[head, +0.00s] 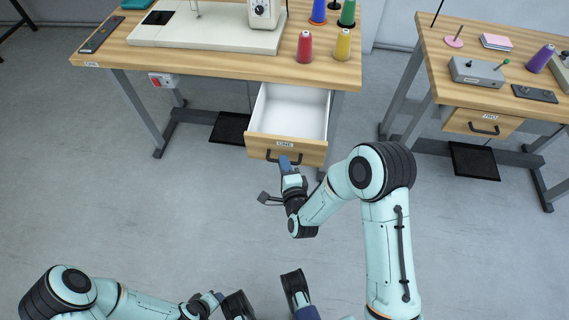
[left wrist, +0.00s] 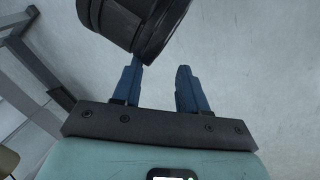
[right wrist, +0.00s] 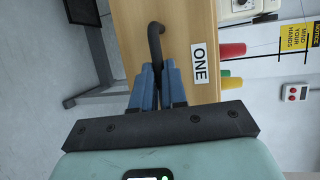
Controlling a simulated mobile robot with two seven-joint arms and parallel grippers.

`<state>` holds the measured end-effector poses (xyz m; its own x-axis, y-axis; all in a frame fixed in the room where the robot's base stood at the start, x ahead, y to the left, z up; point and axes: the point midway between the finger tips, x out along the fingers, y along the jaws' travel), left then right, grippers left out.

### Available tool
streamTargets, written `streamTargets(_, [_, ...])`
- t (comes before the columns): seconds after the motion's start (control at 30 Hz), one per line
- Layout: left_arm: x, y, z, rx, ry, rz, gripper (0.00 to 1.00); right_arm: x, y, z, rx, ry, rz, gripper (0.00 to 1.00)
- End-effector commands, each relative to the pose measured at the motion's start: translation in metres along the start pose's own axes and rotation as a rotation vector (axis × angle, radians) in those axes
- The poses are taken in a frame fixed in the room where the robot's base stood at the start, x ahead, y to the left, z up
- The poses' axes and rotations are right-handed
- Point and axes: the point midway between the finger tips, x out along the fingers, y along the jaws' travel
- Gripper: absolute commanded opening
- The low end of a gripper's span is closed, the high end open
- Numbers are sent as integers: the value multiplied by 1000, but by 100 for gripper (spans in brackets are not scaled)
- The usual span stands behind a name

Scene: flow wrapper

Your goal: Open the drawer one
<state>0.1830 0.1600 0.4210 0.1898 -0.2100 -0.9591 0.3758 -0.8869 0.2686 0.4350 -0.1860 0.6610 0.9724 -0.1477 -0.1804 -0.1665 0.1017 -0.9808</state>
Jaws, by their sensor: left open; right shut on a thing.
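Drawer one (head: 258,147) is a wooden-fronted drawer with a white inside, pulled out from under the left table; its inside is empty. Its front carries a white "ONE" label (right wrist: 199,64) and a dark bar handle (head: 272,158). My right gripper (head: 284,161) is at the handle, and its blue fingers are shut on the handle (right wrist: 155,40) in the right wrist view. My left gripper (left wrist: 157,72) is open and empty, away from the drawer, with a dark arm part of mine close above its fingers.
The left wooden table (head: 220,67) holds a sewing machine (head: 263,14) and several coloured thread spools. A second table (head: 440,75) at right has a closed drawer (head: 482,122) and a grey box. Dark pedals lie on the floor under both tables. Floor in front is clear.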

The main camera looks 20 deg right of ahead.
Motion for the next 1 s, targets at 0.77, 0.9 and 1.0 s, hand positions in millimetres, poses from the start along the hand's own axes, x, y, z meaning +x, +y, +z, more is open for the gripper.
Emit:
streamTargets(0.77, [-5,2,6,1,-17,1,43,-34,0,0,0,-1,4,37])
streamTargets(0.9, [-7,2,9,2,-27,2,43,-69,0,0,0,-2,5,37])
streamTargets(1.0, [-17,6,16,4,-48,4,43,-88,-2,0,-2,-1,6,37])
